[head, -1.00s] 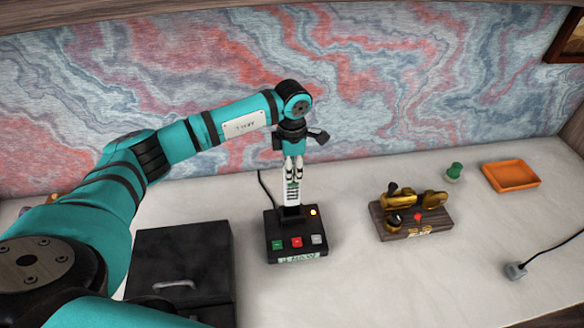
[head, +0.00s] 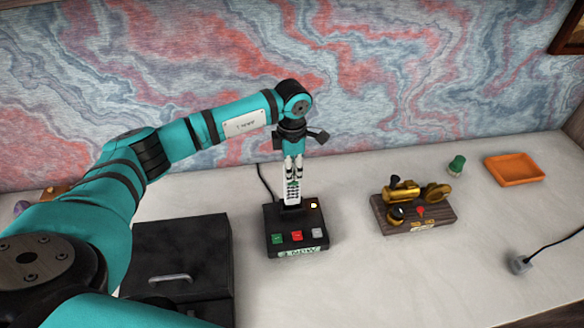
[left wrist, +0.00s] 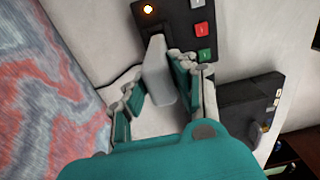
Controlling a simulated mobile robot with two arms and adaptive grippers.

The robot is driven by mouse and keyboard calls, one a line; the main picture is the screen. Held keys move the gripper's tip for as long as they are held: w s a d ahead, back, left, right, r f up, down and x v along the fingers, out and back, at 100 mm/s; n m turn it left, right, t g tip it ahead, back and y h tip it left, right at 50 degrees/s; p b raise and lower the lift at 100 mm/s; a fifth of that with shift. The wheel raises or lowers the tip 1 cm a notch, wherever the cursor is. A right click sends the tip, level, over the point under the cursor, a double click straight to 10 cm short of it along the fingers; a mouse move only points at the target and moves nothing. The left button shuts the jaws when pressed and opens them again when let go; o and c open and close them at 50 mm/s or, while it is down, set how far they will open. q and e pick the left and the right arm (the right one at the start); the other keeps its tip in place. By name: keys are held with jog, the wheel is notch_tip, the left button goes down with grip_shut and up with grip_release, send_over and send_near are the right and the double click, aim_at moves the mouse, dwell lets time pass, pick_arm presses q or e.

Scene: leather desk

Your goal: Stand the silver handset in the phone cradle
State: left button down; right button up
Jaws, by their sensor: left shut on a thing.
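The silver handset (head: 292,195) stands upright at the black phone cradle (head: 282,223), its lower end at the cradle's back part. My left gripper (head: 293,172) is above the cradle and shut on the handset's upper part. In the left wrist view the handset (left wrist: 158,75) lies between the fingers (left wrist: 162,82), its far end meeting the cradle (left wrist: 183,16). How deep it sits in the slot is hidden. The cradle has green, red and grey buttons in front and a lit yellow lamp. My right gripper is not in view.
A black box with a handle (head: 178,250) stands left of the cradle. To the right are a brass device on a wooden base (head: 440,215), a green peg-like piece (head: 457,165), an orange tray (head: 513,168) and a plug on a cable (head: 520,264). Desk between is clear.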

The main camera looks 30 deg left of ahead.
pick_arm(q)
jog(key=shift+b, duration=0.55)
dwell(1.0)
jog(key=shift+f+b, duration=1.75)
jog(key=shift+f, duration=0.3)
jog(key=c, duration=1)
grip_release()
notch_tip(320, 180, up, 12)
jog(key=shift+r, duration=0.1)
